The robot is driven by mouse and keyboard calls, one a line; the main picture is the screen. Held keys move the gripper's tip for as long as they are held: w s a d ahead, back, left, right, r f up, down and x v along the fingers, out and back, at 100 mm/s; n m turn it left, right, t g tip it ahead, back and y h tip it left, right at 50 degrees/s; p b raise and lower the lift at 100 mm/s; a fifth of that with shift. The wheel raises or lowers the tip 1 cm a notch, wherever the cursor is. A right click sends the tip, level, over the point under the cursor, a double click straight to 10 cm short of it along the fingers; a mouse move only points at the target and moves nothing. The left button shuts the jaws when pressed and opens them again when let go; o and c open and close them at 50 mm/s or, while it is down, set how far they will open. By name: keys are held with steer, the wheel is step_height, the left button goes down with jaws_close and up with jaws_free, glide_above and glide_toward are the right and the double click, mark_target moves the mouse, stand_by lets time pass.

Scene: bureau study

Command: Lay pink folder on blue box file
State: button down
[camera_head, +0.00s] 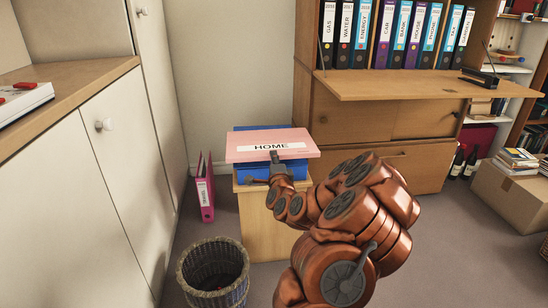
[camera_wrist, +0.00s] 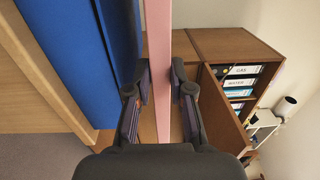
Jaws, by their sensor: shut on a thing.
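The pink folder (camera_head: 240,150), labelled HOME, lies about flat over the blue box file (camera_head: 250,173). In the wrist view the pink folder (camera_wrist: 158,50) passes edge-on between the fingers of my gripper (camera_wrist: 160,84). My gripper (camera_head: 275,160) is shut on the folder's near edge. The blue box file (camera_wrist: 65,50) is on one side of the folder in the wrist view, very close to it; I cannot tell whether they touch. The folder hides most of the box file's top. The box file rests on a small wooden cabinet (camera_head: 258,222).
A woven wastebasket (camera_head: 214,272) and a magenta binder (camera_head: 205,190) stand on the floor at left. A wooden bureau (camera_head: 400,125) with a fold-down flap and a row of binders (camera_head: 395,35) is behind. A cardboard box (camera_head: 510,200) is at right.

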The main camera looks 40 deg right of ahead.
steer(key=shift+f+b, duration=0.8)
steer(key=shift+f, duration=0.55)
steer(key=c, duration=1)
jaws_free()
steer(key=shift+c, duration=0.2)
steer(key=shift+f, duration=0.1)
steer(key=o, duration=0.6)
steer(key=shift+s, duration=0.1)
